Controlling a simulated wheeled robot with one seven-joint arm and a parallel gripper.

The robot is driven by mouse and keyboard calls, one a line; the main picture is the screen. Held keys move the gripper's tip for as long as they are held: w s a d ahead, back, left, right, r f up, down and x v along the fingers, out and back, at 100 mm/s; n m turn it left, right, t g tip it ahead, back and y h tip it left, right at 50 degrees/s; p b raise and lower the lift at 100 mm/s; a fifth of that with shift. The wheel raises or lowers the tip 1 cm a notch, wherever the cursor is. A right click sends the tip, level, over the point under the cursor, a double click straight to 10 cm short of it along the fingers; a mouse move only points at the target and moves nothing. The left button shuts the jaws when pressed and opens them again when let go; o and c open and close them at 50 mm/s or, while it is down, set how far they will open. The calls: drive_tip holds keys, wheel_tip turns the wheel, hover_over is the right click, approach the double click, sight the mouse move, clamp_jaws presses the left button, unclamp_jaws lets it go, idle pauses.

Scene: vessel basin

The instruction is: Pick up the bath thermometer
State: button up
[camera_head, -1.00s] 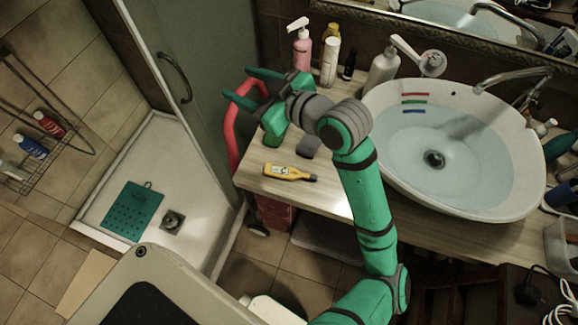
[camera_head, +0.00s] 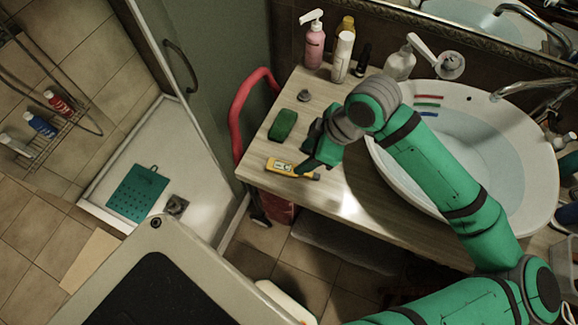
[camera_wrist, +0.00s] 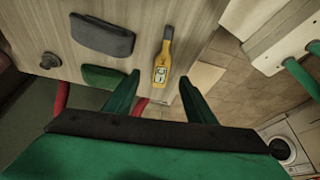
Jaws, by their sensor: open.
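The yellow bath thermometer (camera_head: 280,166) lies flat near the front edge of the wooden counter, left of the basin. In the wrist view the thermometer (camera_wrist: 161,66) shows its small display and dark narrow end. My gripper (camera_head: 312,152) is over the counter at the thermometer's right end in the head view and partly covers that end. In the wrist view my gripper's two fingers (camera_wrist: 159,80) are spread wide, with the thermometer in the gap between their tips in the picture. The gripper is empty. Whether the fingers reach down to the thermometer's height cannot be told.
A green block (camera_head: 282,124) and a dark grey block (camera_wrist: 102,35) lie beside the thermometer. A small round grey piece (camera_head: 275,88) sits farther back. Bottles (camera_head: 314,45) stand at the wall. The water-filled basin (camera_head: 545,190) is right, a red rail (camera_head: 238,115) left.

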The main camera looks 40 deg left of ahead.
sight(288, 168)
drive_tip(key=x, duration=0.2)
drive_tip(key=shift+a+f, duration=0.2)
drive_tip(key=shift+f, duration=0.1)
drive_tip(key=shift+s+x, duration=0.2)
drive_tip(key=shift+x, duration=1.15)
drive_tip(key=shift+s+x, duration=0.2)
drive_tip(key=shift+x, duration=1.1)
drive_tip(key=shift+a+r, duration=0.1)
drive_tip(key=shift+a, duration=0.1)
drive_tip(key=c, duration=1.2)
